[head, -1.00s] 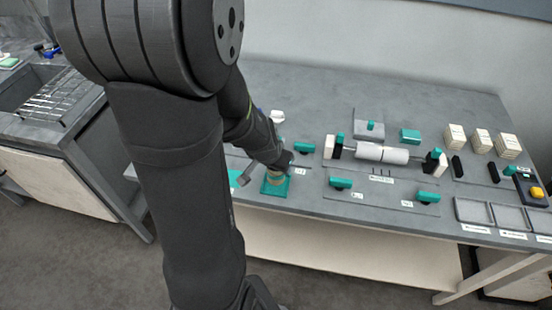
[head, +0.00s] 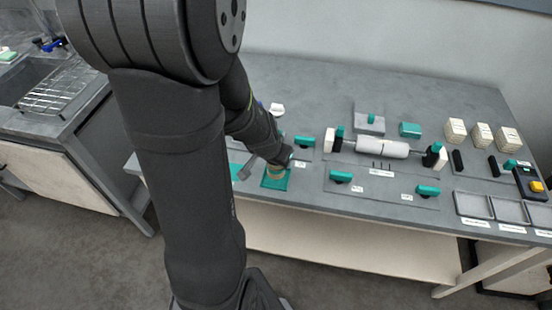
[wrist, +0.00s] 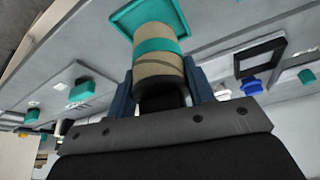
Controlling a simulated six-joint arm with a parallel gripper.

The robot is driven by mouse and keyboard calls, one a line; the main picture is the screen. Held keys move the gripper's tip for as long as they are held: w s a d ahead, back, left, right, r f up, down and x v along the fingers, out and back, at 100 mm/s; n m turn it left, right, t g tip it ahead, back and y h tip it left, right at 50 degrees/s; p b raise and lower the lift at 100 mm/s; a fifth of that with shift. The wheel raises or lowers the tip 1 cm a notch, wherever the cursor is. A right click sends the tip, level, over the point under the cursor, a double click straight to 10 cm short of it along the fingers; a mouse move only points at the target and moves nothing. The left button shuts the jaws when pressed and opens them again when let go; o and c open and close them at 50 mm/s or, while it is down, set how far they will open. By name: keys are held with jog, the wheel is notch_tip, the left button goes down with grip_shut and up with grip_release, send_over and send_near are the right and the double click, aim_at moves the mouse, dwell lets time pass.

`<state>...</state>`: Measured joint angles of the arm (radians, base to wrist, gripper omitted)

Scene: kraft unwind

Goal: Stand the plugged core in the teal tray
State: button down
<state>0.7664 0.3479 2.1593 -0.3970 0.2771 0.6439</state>
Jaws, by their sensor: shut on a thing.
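The core (wrist: 157,62) is a tan cylinder with a teal band round its middle. My gripper (wrist: 161,84) is shut on it, one dark blue finger on each side. In the wrist view its far end overlaps the teal tray (wrist: 125,22), a shallow square with a raised rim. In the head view the core (head: 276,171) looks roughly upright over the teal tray (head: 283,185) near the table's front edge; my gripper (head: 284,160) is at its top, partly hidden by my arm. I cannot tell whether the core touches the tray floor. The plug is not clearly visible.
A white roll (head: 382,149) lies between stands to the right, with teal-topped clamps around it. Several pale block stacks (head: 481,135) and grey trays (head: 473,206) are at the far right. In the wrist view, a black frame (wrist: 260,57) and blue pieces (wrist: 250,87) lie right of the core.

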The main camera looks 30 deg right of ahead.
jog(key=shift+f, duration=1.5)
dwell(1.1)
jog(key=c, duration=0.6)
grip_release()
jog(key=shift+o, duration=0.6)
jog(key=o, duration=0.4)
jog(key=shift+c, duration=0.2)
jog(key=shift+r, duration=0.1)
jog(key=shift+r, duration=3.9)
